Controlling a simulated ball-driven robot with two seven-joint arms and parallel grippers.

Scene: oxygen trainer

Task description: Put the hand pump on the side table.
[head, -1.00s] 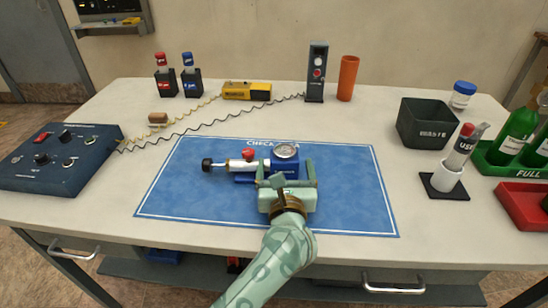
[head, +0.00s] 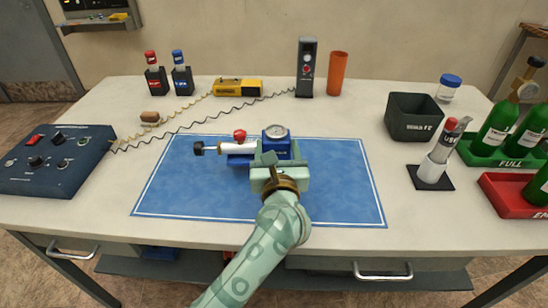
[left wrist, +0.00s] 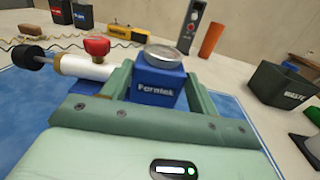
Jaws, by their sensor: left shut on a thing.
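The hand pump (head: 240,148) has a blue body with a round gauge on top, a white barrel, a red knob and a black end knob pointing left. My left gripper (head: 277,160) is shut on its blue body. The pump is over the far part of the blue mat (head: 320,200); its clearance above the mat is hard to judge. In the left wrist view, the blue body (left wrist: 157,86) sits between the green fingers. A brown table edge (head: 530,26) shows at the far right; I cannot tell whether it is the side table. My right gripper is out of view.
A blue control box (head: 50,160) is on the left. Coiled cords run behind the mat.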

